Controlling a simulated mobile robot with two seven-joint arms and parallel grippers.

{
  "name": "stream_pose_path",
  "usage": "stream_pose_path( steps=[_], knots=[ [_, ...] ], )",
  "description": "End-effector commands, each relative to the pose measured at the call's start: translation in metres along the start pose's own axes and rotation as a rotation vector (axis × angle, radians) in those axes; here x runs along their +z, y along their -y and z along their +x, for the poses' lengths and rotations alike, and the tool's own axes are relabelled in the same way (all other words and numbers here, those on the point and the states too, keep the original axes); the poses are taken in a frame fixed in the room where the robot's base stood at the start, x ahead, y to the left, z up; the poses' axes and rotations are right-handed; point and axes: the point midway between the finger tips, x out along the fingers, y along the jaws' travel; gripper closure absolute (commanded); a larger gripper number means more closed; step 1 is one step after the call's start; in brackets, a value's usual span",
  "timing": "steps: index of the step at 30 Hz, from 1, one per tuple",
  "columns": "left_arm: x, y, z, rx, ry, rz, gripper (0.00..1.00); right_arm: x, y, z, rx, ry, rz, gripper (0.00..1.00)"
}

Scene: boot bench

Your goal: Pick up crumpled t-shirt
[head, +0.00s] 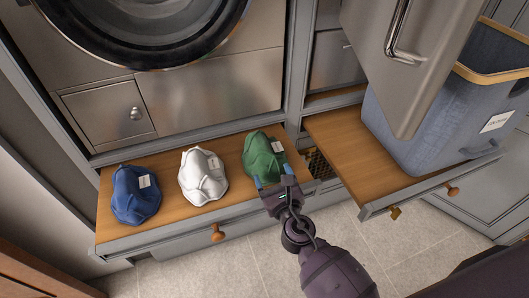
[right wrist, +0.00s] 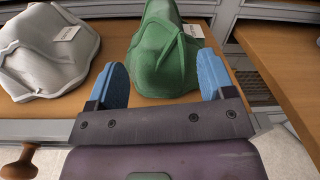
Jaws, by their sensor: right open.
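Three crumpled t-shirts lie in a row on a wooden pull-out shelf (head: 231,178) below the washer: a blue one (head: 136,196) at the left, a white one (head: 203,177) in the middle and a green one (head: 263,157) at the right. Each has a small pale tag. My right gripper (head: 272,182) is open at the near side of the green t-shirt. In the right wrist view its blue fingertips stand to either side of the green t-shirt's near end (right wrist: 166,62), and nothing is held. The white t-shirt (right wrist: 45,50) is left of the fingers. My left gripper is not in view.
A blue-grey fabric hamper (head: 425,120) with a wooden rim stands on a second pull-out shelf (head: 345,143) at the right. A grey door with a metal handle (head: 397,35) hangs over that side. Tiled floor (head: 240,272) is clear in front.

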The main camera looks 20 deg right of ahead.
Motion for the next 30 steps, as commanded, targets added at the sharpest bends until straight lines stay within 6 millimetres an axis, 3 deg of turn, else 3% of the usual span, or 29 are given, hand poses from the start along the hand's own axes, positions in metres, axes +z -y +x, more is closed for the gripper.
stream_pose_path(
  steps=[13, 23, 26, 30],
  knots=[
    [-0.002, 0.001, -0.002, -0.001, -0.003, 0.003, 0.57, 0.001, 0.002, 0.047, 0.0, -0.002, 0.003, 0.24],
    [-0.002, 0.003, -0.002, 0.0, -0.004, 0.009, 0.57, 0.001, 0.002, 0.053, 0.001, -0.002, 0.002, 0.24],
    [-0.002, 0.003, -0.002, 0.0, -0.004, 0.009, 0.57, 0.001, 0.002, 0.053, 0.001, -0.002, 0.002, 0.35],
    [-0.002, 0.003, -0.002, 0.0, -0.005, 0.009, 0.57, 0.001, 0.002, 0.053, 0.001, -0.002, 0.002, 0.57]
  ],
)
